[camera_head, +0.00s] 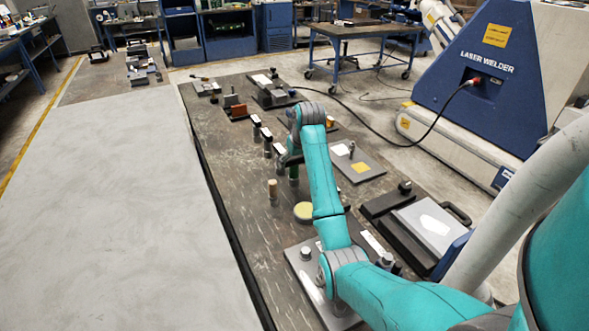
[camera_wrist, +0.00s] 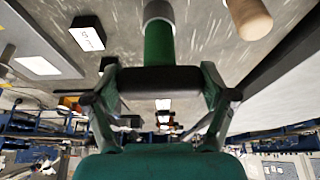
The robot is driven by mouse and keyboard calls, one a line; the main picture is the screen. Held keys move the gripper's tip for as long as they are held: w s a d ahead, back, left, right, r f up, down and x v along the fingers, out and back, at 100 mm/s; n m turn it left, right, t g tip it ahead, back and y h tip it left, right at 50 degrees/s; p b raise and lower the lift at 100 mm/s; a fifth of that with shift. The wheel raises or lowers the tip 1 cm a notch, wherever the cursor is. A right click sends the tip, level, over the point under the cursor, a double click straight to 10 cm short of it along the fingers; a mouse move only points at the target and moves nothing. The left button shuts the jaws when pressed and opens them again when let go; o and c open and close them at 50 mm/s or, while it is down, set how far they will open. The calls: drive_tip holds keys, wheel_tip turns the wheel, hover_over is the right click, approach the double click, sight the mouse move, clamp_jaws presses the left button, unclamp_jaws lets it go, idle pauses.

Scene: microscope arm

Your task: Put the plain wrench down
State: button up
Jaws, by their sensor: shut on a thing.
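My gripper (camera_wrist: 160,80) shows in the wrist view with its two fingers closed on the black block at the top of the plain wrench. Below that block runs a green shaft (camera_wrist: 159,42) with a grey end, so the wrench seems to hang upright. In the head view its green shaft (camera_head: 293,173) shows under my gripper (camera_head: 289,159), just above or on the dark bench (camera_head: 235,165). I cannot tell whether its lower end touches the bench.
A wooden-topped peg (camera_head: 272,188) stands close by; it also shows in the wrist view (camera_wrist: 250,18). Several upright tools with white-labelled tops (camera_head: 280,149) stand behind. A round yellowish disc (camera_head: 304,212) and a grey plate (camera_head: 372,168) lie right. Bare bench lies left.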

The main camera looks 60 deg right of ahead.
sight(294, 171)
drive_tip(key=shift+f, duration=1.5)
drive_tip(key=shift+f, duration=0.1)
drive_tip(key=o, duration=1.6)
drive_tip(key=shift+c, duration=0.2)
